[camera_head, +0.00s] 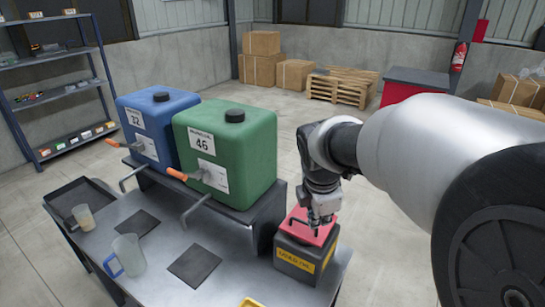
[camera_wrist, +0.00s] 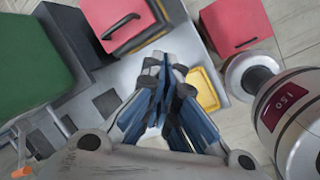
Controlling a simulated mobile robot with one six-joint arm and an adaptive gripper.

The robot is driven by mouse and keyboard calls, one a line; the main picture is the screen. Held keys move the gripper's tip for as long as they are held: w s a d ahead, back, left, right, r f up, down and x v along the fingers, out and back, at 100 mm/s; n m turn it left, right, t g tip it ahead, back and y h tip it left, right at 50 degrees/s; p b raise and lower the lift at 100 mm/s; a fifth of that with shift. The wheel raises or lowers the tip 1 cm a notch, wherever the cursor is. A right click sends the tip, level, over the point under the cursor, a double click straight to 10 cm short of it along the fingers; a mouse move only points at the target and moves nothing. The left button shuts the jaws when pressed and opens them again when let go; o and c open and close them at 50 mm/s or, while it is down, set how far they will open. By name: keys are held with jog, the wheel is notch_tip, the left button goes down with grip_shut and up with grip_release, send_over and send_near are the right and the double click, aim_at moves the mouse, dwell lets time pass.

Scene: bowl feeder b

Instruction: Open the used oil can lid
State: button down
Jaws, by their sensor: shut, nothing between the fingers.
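The used oil can (camera_head: 300,262) is a dark box with a yellow label on its front, at the table's right end. Its red lid (camera_head: 299,231) lies on top and looks closed, with a dark bar handle on it. In the wrist view the red lid (camera_wrist: 101,14) and its black handle (camera_wrist: 121,26) show at the upper left, ahead of my fingers. My gripper (camera_head: 320,219) is shut and empty. It appears over the right part of the lid in the head view; the gap between them is hard to judge. My gripper (camera_wrist: 163,72) shows shut in the wrist view.
A green tank (camera_head: 225,145) and a blue tank (camera_head: 160,115) stand on a raised dark stand left of the can. Clear jugs (camera_head: 128,252) and dark mats (camera_head: 195,265) lie on the table. A yellow tray (camera_wrist: 206,91) and a red box (camera_wrist: 232,18) show in the wrist view.

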aim_at(303, 236)
jog(key=w+f+n, duration=0.3)
jog(key=w+f, duration=0.1)
jog(key=f, duration=0.1)
jog(key=w+f+n+b, duration=0.1)
jog(key=w+f+n, duration=0.2)
jog(key=f, duration=0.3)
jog(key=w+f+n+b, duration=0.1)
jog(key=w+f+n, duration=0.2)
jog(key=f, duration=0.3)
jog(key=shift+w+a+h, duration=0.3)
jog(key=shift+w, duration=0.5)
jog(key=shift+r+g, duration=0.1)
jog(key=shift+g, duration=0.2)
